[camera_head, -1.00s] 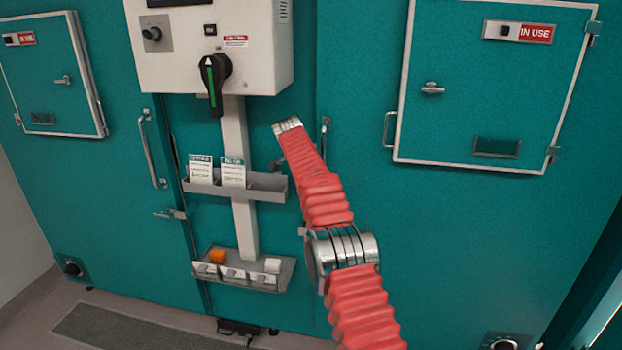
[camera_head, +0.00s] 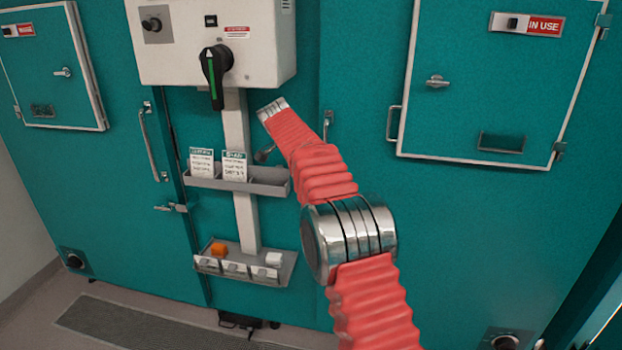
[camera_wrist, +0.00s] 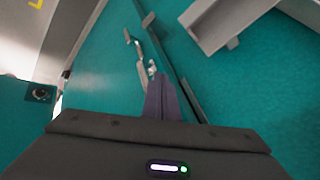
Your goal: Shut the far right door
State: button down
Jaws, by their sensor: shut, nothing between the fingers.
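In the head view a large teal door (camera_head: 470,230) fills the right side. It carries a white-framed hatch (camera_head: 490,80) with an IN USE sign, and a vertical handle (camera_head: 327,127) shows by its left edge. At the far right edge a slanted teal panel (camera_head: 592,290) is cut off; I cannot tell whether it is a door standing open. My gripper (camera_wrist: 160,98) is shut and empty in the wrist view, in front of a teal surface with a handle (camera_wrist: 137,55) and a dark seam. I cannot tell whether the fingers touch it.
A white control box (camera_head: 210,40) with a black rotary switch hangs between the doors. Below it are a grey shelf (camera_head: 262,187) with cards and a lower tray (camera_head: 278,276) with small blocks. Another teal door (camera_head: 90,180) is at left. A floor grating (camera_head: 130,325) lies in front.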

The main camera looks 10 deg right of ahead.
jog(key=a+r, duration=0.1)
jog(key=s+a+r, duration=0.1)
jog(key=a+r, duration=0.1)
jog(key=r, duration=0.1)
jog(key=shift+s+r, duration=0.1)
jog(key=shift+s, duration=0.2)
jog(key=shift+n, duration=0.3)
jog(key=s+a+f+n+g+y, duration=0.1)
jog(key=s+f+n+g+y, duration=0.1)
jog(key=s+f+n, duration=0.6)
jog(key=s+d+r+n, duration=0.1)
jog(key=s+d+n, duration=0.1)
jog(key=s, duration=1.2)
jog(key=s+d+n+t+y, duration=0.1)
jog(key=s+d+n, duration=0.1)
jog(key=s, duration=1.3)
jog(key=s+d+r+n+t+y, duration=0.1)
jog(key=s+d+n, duration=0.1)
jog(key=s, duration=1.3)
jog(key=shift+s+d+r+n, duration=0.25)
jog(key=shift+d+r+n, duration=0.15)
jog(key=shift+d, duration=0.1)
